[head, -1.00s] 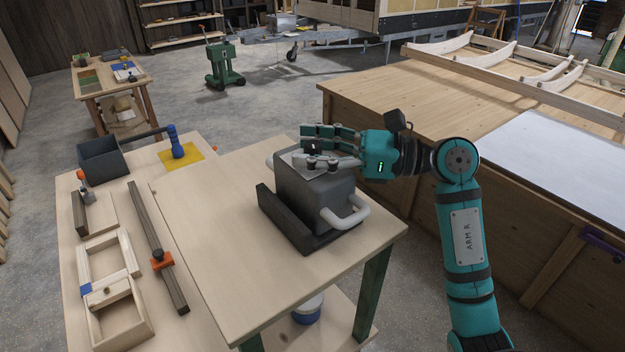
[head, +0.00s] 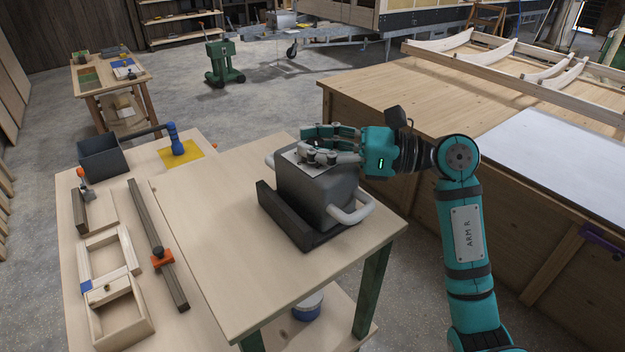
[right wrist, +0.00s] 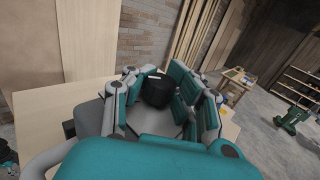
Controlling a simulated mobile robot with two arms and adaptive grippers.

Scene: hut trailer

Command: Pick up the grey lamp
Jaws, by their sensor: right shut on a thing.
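The grey lamp (head: 328,188) is a boxy dark grey body with pale rounded handles on two sides and a lighter top plate. It sits upright in a low black tray-like stand (head: 283,222) on the light wooden table. My right gripper (head: 314,148) is over its top, fingers closed in from the right. In the right wrist view, a black knob-like part (right wrist: 157,92) shows between the fingers above the pale top plate (right wrist: 158,123). The fingers hide this part in the head view. The lamp does not look lifted. My left gripper is not in view.
The table top (head: 235,285) is clear in front of the lamp. A lower bench on the left holds a dark bin (head: 100,160), a blue-handled tool (head: 174,140), a clamp bar (head: 155,240) and a wooden frame (head: 110,290). A big wooden platform (head: 400,95) stands close on the right.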

